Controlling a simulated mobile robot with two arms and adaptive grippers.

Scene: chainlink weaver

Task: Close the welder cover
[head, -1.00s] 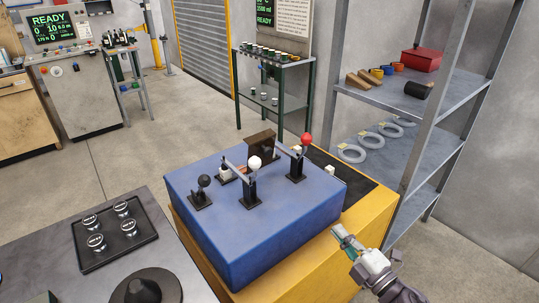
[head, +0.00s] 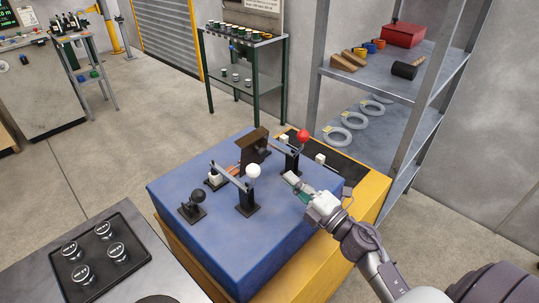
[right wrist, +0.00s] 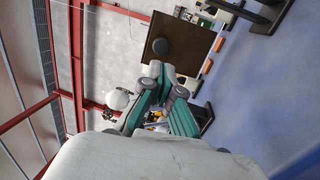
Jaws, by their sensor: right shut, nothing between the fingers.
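The blue welder (head: 180,225) stands on a yellow base. A dark brown panel, seemingly its cover (head: 257,146), stands tilted up at the back of its top. In the right wrist view the panel (right wrist: 185,40) is brown with a round dark knob. My right gripper (head: 290,179) is over the welder's right part, shut and empty, pointing towards the panel. The panel lies beyond its fingertips (right wrist: 160,70); I see no clear contact. My left gripper is not in view.
Levers with a white knob (head: 253,171), a red knob (head: 303,136) and a black knob (head: 198,196) rise from the welder top. A tray of round pieces (head: 130,250) lies at the left front. A metal shelf (head: 350,84) stands at the right.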

